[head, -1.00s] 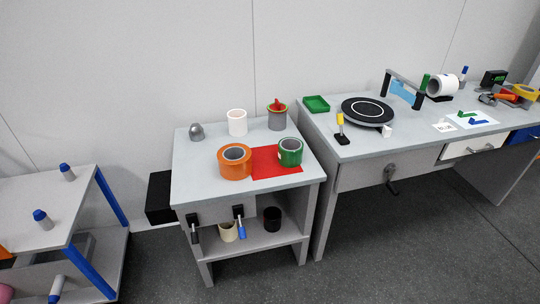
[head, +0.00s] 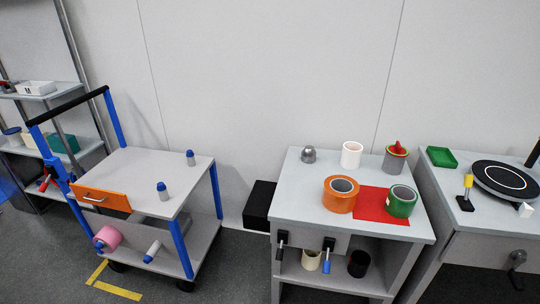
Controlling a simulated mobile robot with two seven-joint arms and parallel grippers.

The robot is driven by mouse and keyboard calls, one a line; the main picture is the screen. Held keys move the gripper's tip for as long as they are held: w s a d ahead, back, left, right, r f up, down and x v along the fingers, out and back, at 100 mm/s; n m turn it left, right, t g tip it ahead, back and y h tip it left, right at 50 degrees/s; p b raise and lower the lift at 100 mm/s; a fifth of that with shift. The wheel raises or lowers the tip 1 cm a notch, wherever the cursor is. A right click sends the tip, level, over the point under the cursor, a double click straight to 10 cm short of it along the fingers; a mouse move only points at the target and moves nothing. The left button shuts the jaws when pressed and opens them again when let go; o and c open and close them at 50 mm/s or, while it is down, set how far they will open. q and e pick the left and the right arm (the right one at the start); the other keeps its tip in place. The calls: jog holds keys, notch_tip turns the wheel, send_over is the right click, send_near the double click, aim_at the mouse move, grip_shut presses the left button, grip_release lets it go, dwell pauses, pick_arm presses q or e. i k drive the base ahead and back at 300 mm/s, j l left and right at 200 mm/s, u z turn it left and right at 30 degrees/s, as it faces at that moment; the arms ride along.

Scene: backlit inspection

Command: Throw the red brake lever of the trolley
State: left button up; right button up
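The trolley (head: 135,165) stands left of centre, with a grey top, a lower shelf, blue posts and a dark push handle (head: 68,104) at its left end. A small red part (head: 44,184), which looks like the brake lever, shows at the trolley's left side by the blue frame. It is small, and its exact position is hard to tell. Neither of my grippers is in view.
A grey side table (head: 300,185) with tape rolls stands to the right. Floor with yellow tape (head: 118,291) lies in front.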

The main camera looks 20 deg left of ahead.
aim_at(43, 187)
jog(key=u, duration=2.35)
jog(key=z, duration=0.6)
jog(key=i+j+z, duration=0.2)
jog(key=j+z, duration=0.2)
jog(key=i+j+z, duration=0.1)
jog(key=j+z, duration=0.3)
jog(key=i+j+z, duration=0.15)
jog(key=j, duration=0.2)
jog(key=j+z, duration=0.15)
jog(key=j, duration=0.2)
jog(key=i+j, duration=0.1)
jog(key=j, duration=0.65)
jog(key=i+j+z, duration=0.1)
jog(key=j, duration=0.6)
